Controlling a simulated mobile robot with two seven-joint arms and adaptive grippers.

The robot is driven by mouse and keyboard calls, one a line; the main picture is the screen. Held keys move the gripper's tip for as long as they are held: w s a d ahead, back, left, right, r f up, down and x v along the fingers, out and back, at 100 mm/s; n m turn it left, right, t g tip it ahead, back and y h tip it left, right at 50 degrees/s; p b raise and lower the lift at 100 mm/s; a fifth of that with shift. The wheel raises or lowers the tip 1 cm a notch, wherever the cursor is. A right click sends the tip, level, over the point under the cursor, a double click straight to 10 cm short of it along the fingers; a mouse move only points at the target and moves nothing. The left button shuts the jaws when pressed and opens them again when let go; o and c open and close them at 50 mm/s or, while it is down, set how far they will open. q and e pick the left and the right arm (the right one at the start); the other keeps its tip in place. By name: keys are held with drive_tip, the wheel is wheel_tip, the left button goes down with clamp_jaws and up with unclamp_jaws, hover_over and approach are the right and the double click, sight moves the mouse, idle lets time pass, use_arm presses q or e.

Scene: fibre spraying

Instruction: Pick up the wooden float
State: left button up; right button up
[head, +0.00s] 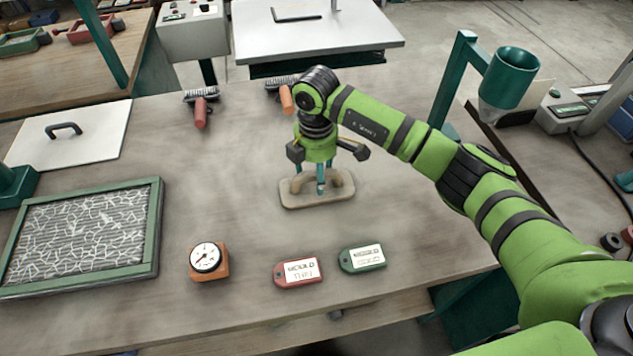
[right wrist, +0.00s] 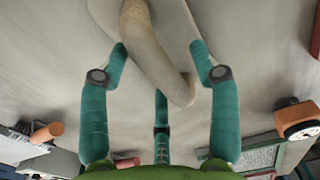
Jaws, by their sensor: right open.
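The wooden float (head: 318,201) lies flat on the table, a pale board with a curved wooden handle (head: 340,181) on top. My right gripper (head: 321,178) is directly above it, pointing down, with its fingers around or just over the handle. In the right wrist view the teal fingers (right wrist: 160,75) are spread apart, with the handle (right wrist: 150,50) lying towards and between the two upper fingers. I cannot tell whether any finger touches it. The board's far edge is cut off in that view. My left gripper does not show.
A red tag (head: 298,272), a green tag (head: 362,258) and an orange-cased dial gauge (head: 207,260) lie in front. A green-framed fibre panel (head: 150,225) and a white lid (head: 95,145) are at left. Two brushes or rollers, one with a red handle (head: 200,113), lie behind. Table around the float is clear.

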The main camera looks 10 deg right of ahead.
clamp_jaws()
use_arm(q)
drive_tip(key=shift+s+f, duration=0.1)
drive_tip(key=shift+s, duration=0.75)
use_arm(e)
drive_tip(key=shift+r, duration=0.15)
